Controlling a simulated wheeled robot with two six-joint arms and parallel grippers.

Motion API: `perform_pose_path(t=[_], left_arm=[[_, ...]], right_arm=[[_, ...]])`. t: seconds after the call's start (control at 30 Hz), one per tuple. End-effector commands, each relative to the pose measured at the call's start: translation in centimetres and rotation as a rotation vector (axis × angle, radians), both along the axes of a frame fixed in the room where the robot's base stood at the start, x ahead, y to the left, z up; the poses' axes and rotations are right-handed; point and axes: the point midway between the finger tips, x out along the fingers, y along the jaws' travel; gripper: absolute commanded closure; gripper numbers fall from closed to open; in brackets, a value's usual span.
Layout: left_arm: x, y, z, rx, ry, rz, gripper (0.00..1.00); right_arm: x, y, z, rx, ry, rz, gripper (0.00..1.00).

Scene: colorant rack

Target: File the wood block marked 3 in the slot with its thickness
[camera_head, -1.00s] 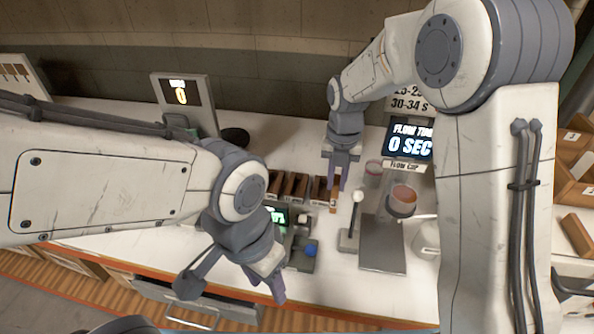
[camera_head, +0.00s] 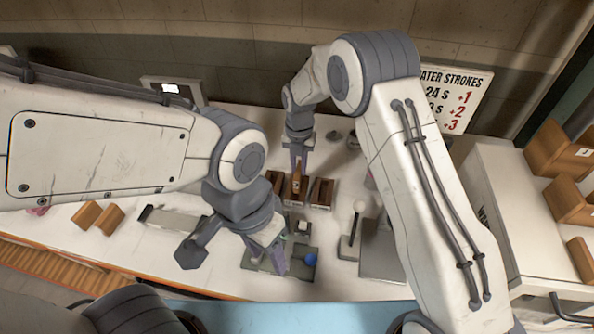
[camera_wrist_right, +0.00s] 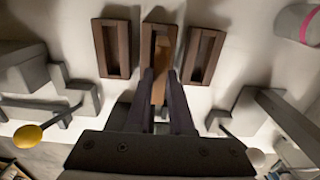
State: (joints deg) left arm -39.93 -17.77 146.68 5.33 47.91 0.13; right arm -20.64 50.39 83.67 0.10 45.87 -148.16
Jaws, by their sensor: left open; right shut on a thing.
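A brown wood block (camera_head: 297,172) hangs upright in my right gripper (camera_head: 299,163), at the middle of three dark wooden slots. In the right wrist view the block (camera_wrist_right: 159,87) shows between the two fingers of the right gripper (camera_wrist_right: 161,74), in line with the middle slot (camera_wrist_right: 158,22). The left slot (camera_wrist_right: 112,48) and right slot (camera_wrist_right: 203,55) look empty. How deep the block sits in the middle slot, I cannot tell. No number is readable on it. My left gripper (camera_head: 272,245) is open, low at the front of the table.
A grey device with a blue knob (camera_head: 310,259) stands near my left gripper. A stand with a white ball (camera_head: 359,206) is right of the slots. Wood blocks (camera_head: 97,216) lie at the left. Wooden bins (camera_head: 566,146) stand at the far right.

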Motion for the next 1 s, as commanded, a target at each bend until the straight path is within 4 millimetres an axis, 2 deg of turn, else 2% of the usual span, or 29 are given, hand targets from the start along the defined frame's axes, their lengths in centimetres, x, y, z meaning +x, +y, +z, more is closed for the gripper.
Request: perform_pose_path(t=[0.17,0.4,0.8,0.83,0.87,0.9,1.0], left_arm=[[0.0,0.0,0.9,0.0,0.0,-0.001,0.5],[0.0,0.0,2.4,0.0,0.0,-0.004,0.5],[0.0,0.0,1.8,0.0,0.0,-0.004,0.5],[0.0,0.0,1.9,0.0,0.0,-0.004,0.5],[0.0,0.0,1.9,0.0,0.0,-0.004,0.5],[0.0,0.0,1.9,0.0,0.0,-0.004,0.5],[0.0,0.0,1.9,0.0,0.0,-0.004,0.5]], right_arm=[[0.3,0.5,-1.1,-0.001,0.003,0.0,1.0],[0.3,0.5,-4.1,-0.001,0.001,0.0,1.0],[0.3,0.5,-4.9,0.0,0.0,0.0,1.0],[0.3,0.5,-4.7,0.0,0.0,0.0,0.69],[0.3,0.5,-4.7,0.0,0.0,0.0,0.57],[0.3,0.5,-4.7,0.0,0.0,0.0,0.5],[0.3,0.5,-4.7,0.0,0.0,0.0,0.5]])
